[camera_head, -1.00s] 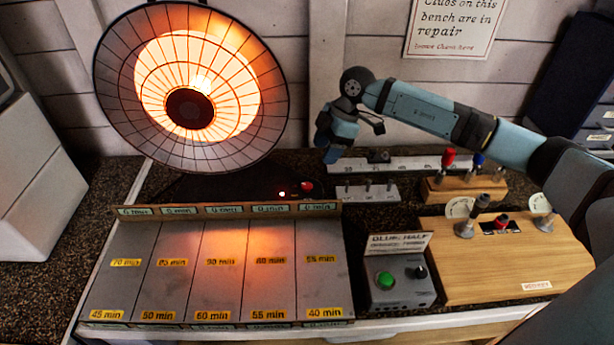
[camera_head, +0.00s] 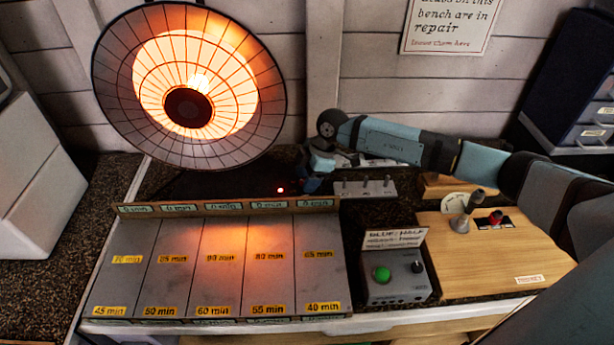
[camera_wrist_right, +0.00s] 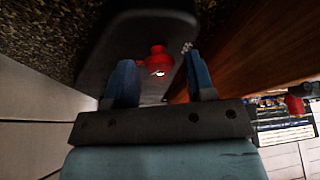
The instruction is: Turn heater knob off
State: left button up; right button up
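The round heater (camera_head: 240,130) glows orange behind its wire grille at the left back of the bench. Its dark base (camera_head: 215,187) lies below it, with a small lit red light (camera_head: 281,190). In the right wrist view the red knob (camera_wrist_right: 157,58) sits on the dark rounded base (camera_wrist_right: 120,40). My right gripper (camera_head: 313,183) is low at the right end of the base and covers the knob in the head view. In the wrist view the right gripper (camera_wrist_right: 160,78) is open, its two blue fingers on either side of the knob with gaps. My left gripper is not in view.
A grey tray (camera_head: 180,265) with minute labels lies in front of the heater. To the right stand a control box (camera_head: 393,290) with a green button, a wooden block (camera_head: 500,260), and a rack with several pegs (camera_head: 365,188). A sign hangs on the wall (camera_head: 447,25).

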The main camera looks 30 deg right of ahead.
jog(key=c, duration=0.7)
